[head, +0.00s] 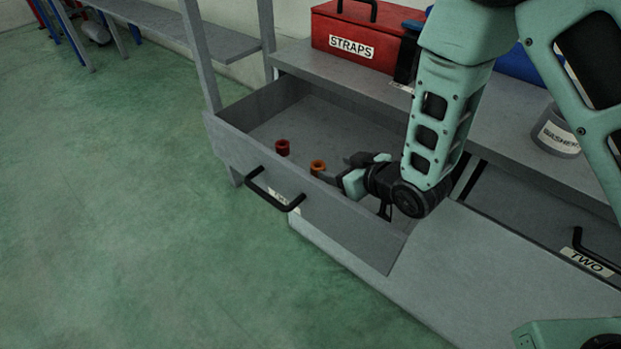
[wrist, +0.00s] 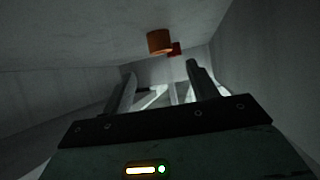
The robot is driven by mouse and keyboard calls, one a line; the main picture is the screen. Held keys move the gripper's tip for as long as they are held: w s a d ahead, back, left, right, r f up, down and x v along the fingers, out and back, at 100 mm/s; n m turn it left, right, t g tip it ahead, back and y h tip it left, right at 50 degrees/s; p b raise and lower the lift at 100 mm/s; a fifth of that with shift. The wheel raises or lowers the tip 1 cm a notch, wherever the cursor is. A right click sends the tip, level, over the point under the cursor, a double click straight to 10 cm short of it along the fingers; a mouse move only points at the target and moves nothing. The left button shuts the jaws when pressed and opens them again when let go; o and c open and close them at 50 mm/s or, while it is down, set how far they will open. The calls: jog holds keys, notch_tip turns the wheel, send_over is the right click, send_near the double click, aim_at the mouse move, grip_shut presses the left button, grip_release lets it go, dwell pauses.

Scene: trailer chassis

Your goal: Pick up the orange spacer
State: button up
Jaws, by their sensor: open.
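The orange spacer (head: 318,167) is a small ring in the open grey drawer (head: 345,214), near its front wall. In the wrist view the orange spacer (wrist: 160,42) shows ahead of the fingers, between their lines and a little above the tips. My gripper (head: 335,170) reaches into the drawer from the right, with its fingers close to the spacer. In the wrist view my gripper (wrist: 160,78) is open, its two fingers apart with nothing between them. Whether a finger touches the spacer I cannot tell.
A red spacer (head: 282,147) stands in the drawer to the left, beyond the orange one; it also shows in the wrist view (wrist: 175,48). The drawer walls enclose both. A red STRAPS box (head: 352,42) and a grey tub (head: 557,133) stand on the bench above.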

aim_at(316, 164)
jog(key=p+x, duration=0.1)
jog(key=x, duration=0.6)
jog(key=shift+s+f, duration=0.15)
jog(key=shift+c, duration=0.3)
grip_shut()
